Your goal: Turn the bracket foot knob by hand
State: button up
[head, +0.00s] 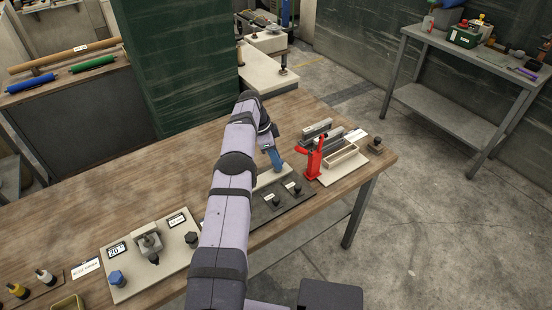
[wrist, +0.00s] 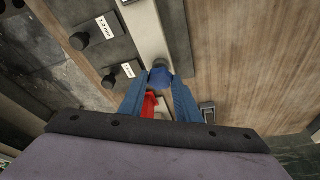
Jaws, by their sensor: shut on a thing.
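A round blue knob (wrist: 160,77) sits at the end of a pale metal strip (wrist: 144,30) in the wrist view. My gripper (wrist: 160,81) has its two blue fingers on either side of the knob, shut on it. In the head view my gripper (head: 277,167) points down at the pale plate (head: 263,178) on the wooden bench, and its fingers hide the knob there. How far the knob is turned cannot be told.
A red upright tool (head: 314,160) stands just right of my gripper, near a beige tray (head: 341,157). A dark plate (head: 292,204) with black knobs lies in front. Another plate (head: 130,286) with a blue knob (head: 117,277) is at the left. The bench middle is clear.

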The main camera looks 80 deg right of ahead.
jog(key=shift+a+n, duration=0.1)
jog(key=shift+n, duration=0.2)
jog(key=o, duration=0.8)
jog(key=shift+o, duration=0.2)
jog(key=shift+r, duration=0.1)
jog(key=shift+r+p, duration=1.7)
jog(key=shift+r, duration=1.25)
jog(key=b+v, duration=0.2)
jog(key=v, duration=0.5)
jog(key=shift+r, duration=0.1)
